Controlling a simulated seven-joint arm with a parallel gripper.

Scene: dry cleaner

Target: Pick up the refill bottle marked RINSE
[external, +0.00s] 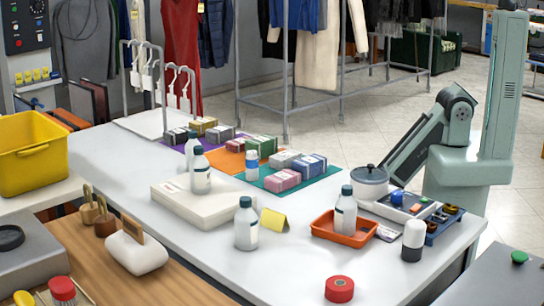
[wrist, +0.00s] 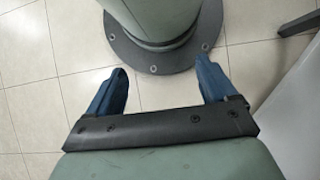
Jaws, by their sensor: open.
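Several white bottles with dark teal caps show in the external view; their markings are too small to read, so I cannot tell which says RINSE. One bottle (external: 246,228) stands on the table front, left of a yellow folded card. Another bottle (external: 201,178) stands on a flat white box, with a further bottle (external: 189,152) partly hidden behind it. One more bottle (external: 345,216) stands in an orange tray. My gripper (wrist: 163,78) is open and empty in the wrist view, above tiled floor and my base, away from the bottles. In the external view its fingers are not clearly visible.
The flat white box (external: 182,210), yellow card (external: 274,220) and orange tray (external: 325,232) share the white table (external: 290,272). A red roll (external: 339,289) lies in front.

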